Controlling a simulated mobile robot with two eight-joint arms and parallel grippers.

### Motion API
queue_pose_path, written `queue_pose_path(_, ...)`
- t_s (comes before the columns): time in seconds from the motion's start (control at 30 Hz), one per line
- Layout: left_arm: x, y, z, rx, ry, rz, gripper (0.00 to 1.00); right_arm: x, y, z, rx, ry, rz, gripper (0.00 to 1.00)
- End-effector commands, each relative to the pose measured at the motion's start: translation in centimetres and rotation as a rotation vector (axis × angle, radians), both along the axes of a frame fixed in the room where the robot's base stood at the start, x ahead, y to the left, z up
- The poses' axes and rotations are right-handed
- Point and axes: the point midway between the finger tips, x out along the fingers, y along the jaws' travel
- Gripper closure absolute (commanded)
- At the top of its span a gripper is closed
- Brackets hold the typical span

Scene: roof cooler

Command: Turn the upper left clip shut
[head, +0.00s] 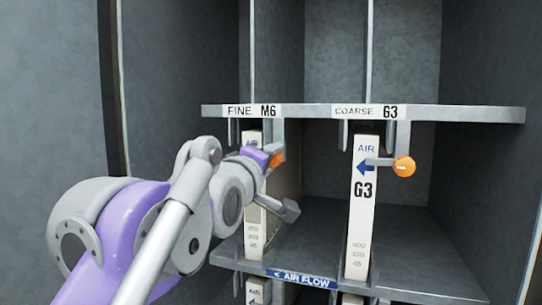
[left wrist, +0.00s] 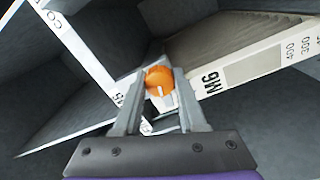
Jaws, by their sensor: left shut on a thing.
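The upper left clip has an orange knob (head: 279,158), seen at the right side of the M6 filter (head: 255,235) in the head view. In the left wrist view the knob (left wrist: 159,77) sits between the two fingers. My left gripper (head: 272,154) is shut on this clip, and its wrist and fingers hide most of the clip's lever, so I cannot tell its angle. The white M6 filter (left wrist: 255,70) also runs to the upper right in the left wrist view. My right gripper is not in view.
A second clip with an orange knob (head: 404,167) has its lever across the G3 filter (head: 358,235). A grey rail (head: 460,114) with labels runs above both filters, and an air flow shelf edge (head: 350,288) runs below. The bay right of the G3 filter is empty.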

Motion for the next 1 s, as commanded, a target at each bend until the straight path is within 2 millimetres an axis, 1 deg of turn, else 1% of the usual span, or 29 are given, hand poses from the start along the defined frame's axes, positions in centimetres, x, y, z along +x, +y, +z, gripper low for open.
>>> queue_pose_path(0.03,0.0,0.0,0.3,-0.034,0.005,-0.001,1.00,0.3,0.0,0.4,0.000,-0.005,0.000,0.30)
queue_pose_path(0.1,-0.1,0.0,0.4,-0.077,0.019,-0.001,1.00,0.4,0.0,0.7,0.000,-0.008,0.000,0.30)
queue_pose_path(0.4,0.0,0.0,0.3,-0.196,0.058,0.000,1.00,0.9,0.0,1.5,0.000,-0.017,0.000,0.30)
queue_pose_path(0.97,0.0,0.0,0.2,-0.226,0.067,0.001,1.00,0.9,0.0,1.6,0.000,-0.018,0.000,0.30)
queue_pose_path(1.0,0.0,0.0,0.2,-0.226,0.067,0.001,0.58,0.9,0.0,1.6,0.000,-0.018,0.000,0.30)
